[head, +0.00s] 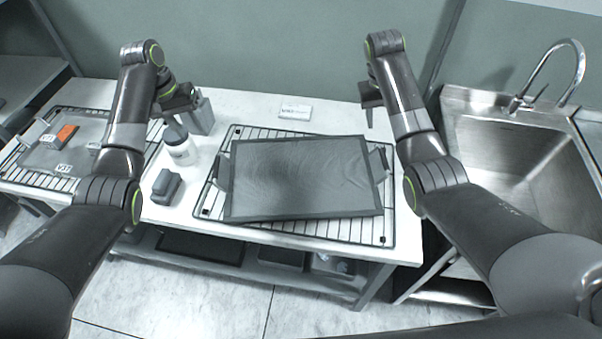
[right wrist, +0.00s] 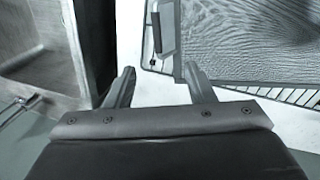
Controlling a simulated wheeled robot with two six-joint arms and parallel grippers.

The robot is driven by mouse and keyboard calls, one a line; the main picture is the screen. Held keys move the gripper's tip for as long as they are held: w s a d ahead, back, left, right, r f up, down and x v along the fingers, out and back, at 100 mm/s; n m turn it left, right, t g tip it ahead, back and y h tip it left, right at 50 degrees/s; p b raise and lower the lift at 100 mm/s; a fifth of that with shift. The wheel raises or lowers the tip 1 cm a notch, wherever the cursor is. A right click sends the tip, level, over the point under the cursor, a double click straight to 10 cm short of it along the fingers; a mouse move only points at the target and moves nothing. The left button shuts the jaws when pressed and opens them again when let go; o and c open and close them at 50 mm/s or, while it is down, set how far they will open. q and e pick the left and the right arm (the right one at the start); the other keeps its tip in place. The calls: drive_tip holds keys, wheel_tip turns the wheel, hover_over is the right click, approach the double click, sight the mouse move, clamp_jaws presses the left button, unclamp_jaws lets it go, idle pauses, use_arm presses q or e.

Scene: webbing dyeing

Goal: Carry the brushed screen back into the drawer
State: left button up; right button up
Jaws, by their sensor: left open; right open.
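The screen (head: 300,178) is a dark grey, wrinkled sheet in a black frame with a grip at each short side. It lies slightly askew on a wire rack (head: 392,238) on the white table. In the right wrist view the screen (right wrist: 250,38) and its grip (right wrist: 165,28) are at the top. My left gripper (head: 180,106) is above the table behind the bottle, apart from the screen. My right gripper (head: 371,112) is open and empty behind the screen's right end; its spread fingers also show in the right wrist view (right wrist: 160,90). I cannot make out a drawer.
A white bottle (head: 181,148) and a dark grey block (head: 166,187) stand left of the screen. A second rack (head: 40,180) at far left holds a grey sheet and an orange-and-grey item. A white label (head: 295,112) lies behind. A steel sink (head: 520,150) is at right.

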sight(215, 165)
use_arm(q)
drive_tip(key=d+f, duration=0.1)
drive_tip(key=f, duration=0.4)
drive_tip(key=d+f, duration=0.1)
drive_tip(key=f, duration=0.5)
drive_tip(key=d+f, duration=0.1)
drive_tip(key=f, duration=0.5)
drive_tip(key=shift+d, duration=0.2)
use_arm(e)
drive_tip(key=d+f, duration=0.1)
drive_tip(key=f, duration=0.4)
drive_tip(key=d+f, duration=0.1)
drive_tip(key=f, duration=0.5)
drive_tip(key=d+f, duration=0.1)
drive_tip(key=f, duration=0.5)
drive_tip(key=shift+d, duration=0.2)
use_arm(q)
drive_tip(key=shift+c, duration=0.4)
use_arm(e)
drive_tip(key=shift+c, duration=0.4)
use_arm(q)
drive_tip(key=c, duration=0.7)
use_arm(e)
drive_tip(key=c, duration=0.7)
use_arm(q)
clamp_jaws()
use_arm(e)
clamp_jaws()
drive_tip(key=shift+d, duration=0.1)
